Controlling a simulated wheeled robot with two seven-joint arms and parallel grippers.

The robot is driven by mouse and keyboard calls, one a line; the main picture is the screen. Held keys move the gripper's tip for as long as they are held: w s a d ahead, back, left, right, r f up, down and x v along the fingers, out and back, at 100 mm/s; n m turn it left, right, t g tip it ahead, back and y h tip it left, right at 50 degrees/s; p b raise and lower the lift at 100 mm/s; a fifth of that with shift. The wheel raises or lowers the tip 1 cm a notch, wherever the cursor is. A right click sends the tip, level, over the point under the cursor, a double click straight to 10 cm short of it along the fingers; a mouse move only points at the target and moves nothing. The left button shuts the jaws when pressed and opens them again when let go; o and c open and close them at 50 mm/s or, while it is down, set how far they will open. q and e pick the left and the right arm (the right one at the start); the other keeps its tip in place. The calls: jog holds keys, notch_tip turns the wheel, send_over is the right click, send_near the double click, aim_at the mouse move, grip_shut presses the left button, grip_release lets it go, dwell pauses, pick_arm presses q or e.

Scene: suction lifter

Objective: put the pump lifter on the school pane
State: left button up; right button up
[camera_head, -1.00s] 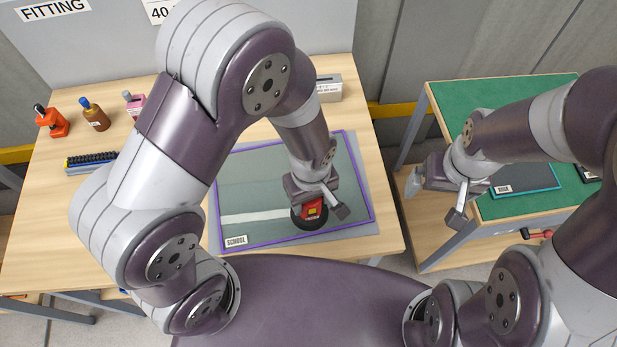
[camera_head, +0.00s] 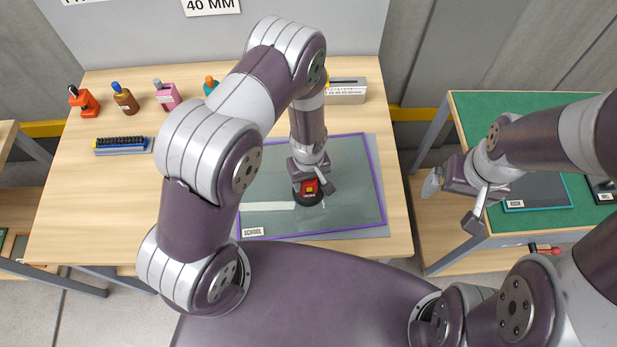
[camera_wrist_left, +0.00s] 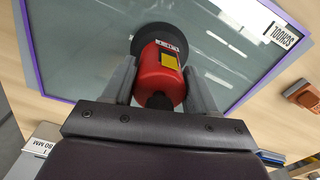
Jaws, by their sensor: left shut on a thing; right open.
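My left gripper (camera_head: 311,183) is shut on the pump lifter (camera_head: 310,188), a red body with a yellow patch and a black round cup. In the left wrist view the lifter (camera_wrist_left: 158,78) sits between both fingers, cup toward the glass. It is over the middle of the school pane (camera_head: 352,208), a greenish glass sheet with a purple edge and a SCHOOL label; the pane also shows in the left wrist view (camera_wrist_left: 75,45). I cannot tell whether the cup touches the glass. My right gripper (camera_head: 454,204) is open and empty, right of the table.
Several bottles, among them a pink one (camera_head: 166,96), and an orange tool (camera_head: 84,101) stand at the table's back left, with a blue-and-black brush (camera_head: 121,145) before them. A grey box (camera_head: 346,91) stands behind the pane. A green-topped table (camera_head: 500,110) with a dark pane (camera_head: 540,190) is at the right.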

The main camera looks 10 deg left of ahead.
pick_arm(q)
jog(key=o, duration=0.9)
jog(key=shift+f, duration=0.1)
jog(key=shift+c, duration=0.2)
jog(key=o, duration=0.3)
jog(key=shift+s, duration=0.1)
jog(key=shift+a, duration=0.1)
jog(key=shift+r, duration=0.3)
notch_tip(320, 180, up, 10)
jog(key=b, duration=0.2)
jog(key=shift+r+b, duration=0.2)
jog(key=shift+b, duration=0.1)
jog(key=s+a+r+m+t, duration=0.1)
jog(key=s+a+r+m, duration=0.5)
jog(key=r, duration=0.5)
jog(key=shift+s+a+r+m, duration=0.25)
jog(key=shift+s+a+m, duration=0.15)
jog(key=shift+s+a, duration=0.6)
